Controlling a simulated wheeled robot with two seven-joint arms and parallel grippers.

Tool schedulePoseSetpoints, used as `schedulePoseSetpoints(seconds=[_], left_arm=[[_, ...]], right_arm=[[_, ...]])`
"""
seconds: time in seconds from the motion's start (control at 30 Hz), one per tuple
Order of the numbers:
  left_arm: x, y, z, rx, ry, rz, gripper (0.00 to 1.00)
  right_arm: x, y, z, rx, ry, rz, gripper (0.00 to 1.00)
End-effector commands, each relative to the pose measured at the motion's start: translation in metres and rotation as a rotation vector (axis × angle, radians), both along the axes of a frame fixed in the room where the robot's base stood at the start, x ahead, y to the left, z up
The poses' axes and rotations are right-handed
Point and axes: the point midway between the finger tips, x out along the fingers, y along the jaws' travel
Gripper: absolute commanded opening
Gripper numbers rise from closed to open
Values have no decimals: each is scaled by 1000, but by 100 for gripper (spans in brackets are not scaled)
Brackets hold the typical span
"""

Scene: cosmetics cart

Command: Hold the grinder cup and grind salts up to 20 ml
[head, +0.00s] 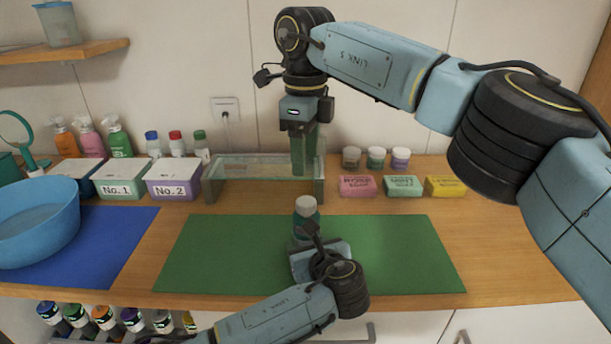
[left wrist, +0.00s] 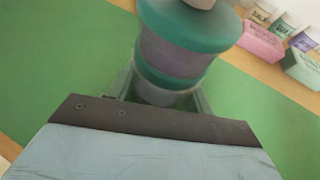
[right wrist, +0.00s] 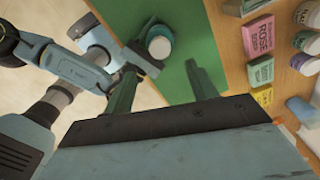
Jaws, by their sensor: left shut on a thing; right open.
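The grinder cup (head: 306,212) is teal with a grey band and a pale knob on top. It stands upright over the green mat, and it also shows in the left wrist view (left wrist: 180,52) and the right wrist view (right wrist: 160,44). My left gripper (head: 308,240) is shut on its lower part from the front; the fingers are partly hidden. Whether the cup's base touches the mat is hidden. My right gripper (head: 304,155) is open and empty, pointing down above and behind the cup. The level of salts inside the cup cannot be seen.
The green mat (head: 215,250) is otherwise clear. A glass stand (head: 262,170) is behind it, beside jars and soap boxes (head: 403,186). Boxes No.1 (head: 122,188) and No.2 (head: 173,188) stand at left, near a blue basin (head: 38,225) on a blue mat.

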Motion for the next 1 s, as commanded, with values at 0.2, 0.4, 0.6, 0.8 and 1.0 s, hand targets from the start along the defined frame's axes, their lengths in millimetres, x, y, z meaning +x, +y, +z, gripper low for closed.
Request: schedulePoseSetpoints(seconds=[0.2, 0.4, 0.6, 0.8, 1.0], left_arm=[[0, 0, 0, -1, -1, 0, 24], [0, 0, 0, -1, -1, 0, 24], [0, 0, 0, -1, -1, 0, 24], [0, 0, 0, -1, -1, 0, 24], [0, 0, 0, -1, -1, 0, 59]], right_arm=[[0, 0, 22, 0, 1, 0, 57], [0, 0, 24, 1, 2, 1, 57], [0, 0, 24, 0, 1, 1, 57], [0, 0, 24, 0, 1, 0, 57], [0, 0, 24, 0, 1, 0, 57]])
